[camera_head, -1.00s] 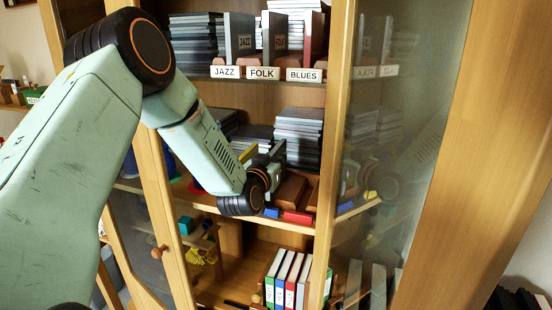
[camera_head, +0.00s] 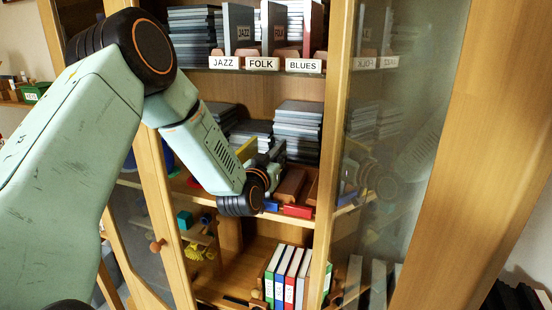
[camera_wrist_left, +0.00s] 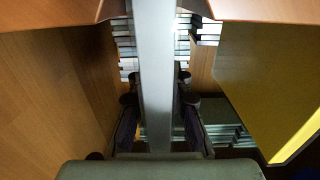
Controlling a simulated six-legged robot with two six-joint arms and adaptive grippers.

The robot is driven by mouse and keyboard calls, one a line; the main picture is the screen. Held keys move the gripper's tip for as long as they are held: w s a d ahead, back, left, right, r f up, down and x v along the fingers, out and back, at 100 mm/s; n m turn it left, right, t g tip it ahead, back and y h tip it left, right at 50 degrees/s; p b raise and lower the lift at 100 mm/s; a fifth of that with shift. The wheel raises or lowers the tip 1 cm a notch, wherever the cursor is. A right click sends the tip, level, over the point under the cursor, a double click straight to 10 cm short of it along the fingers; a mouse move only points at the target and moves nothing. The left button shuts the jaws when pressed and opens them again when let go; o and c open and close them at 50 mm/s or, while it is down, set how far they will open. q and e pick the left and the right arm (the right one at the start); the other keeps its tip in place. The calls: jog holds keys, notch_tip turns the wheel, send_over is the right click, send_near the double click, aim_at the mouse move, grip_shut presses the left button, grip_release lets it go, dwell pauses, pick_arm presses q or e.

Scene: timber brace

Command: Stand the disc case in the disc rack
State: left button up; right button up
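My left gripper (camera_head: 272,168) reaches into the middle shelf of the cabinet. In the left wrist view, its two dark fingers (camera_wrist_left: 160,104) are shut on a thin grey disc case (camera_wrist_left: 155,60), seen edge-on and upright in that picture. In the head view the case is mostly hidden by the wrist. A brown wooden rack (camera_head: 291,187) stands on the shelf just right of the gripper; brown wood (camera_wrist_left: 265,9) also shows at the top of the wrist view. I cannot tell whether the case touches the rack. My right gripper is not in view.
Stacks of disc cases (camera_head: 298,130) lie behind on the same shelf. A red block (camera_head: 297,211) is at the shelf's front edge. A yellow-edged panel (camera_wrist_left: 292,140) is close on the right in the wrist view. A glass door (camera_head: 400,150) stands at the right.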

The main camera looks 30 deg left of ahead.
pick_arm(q)
jog(key=o, duration=0.4)
jog(key=shift+s, duration=0.15)
jog(key=v, duration=1.1)
jog(key=shift+s, duration=0.3)
jog(key=shift+d, duration=0.15)
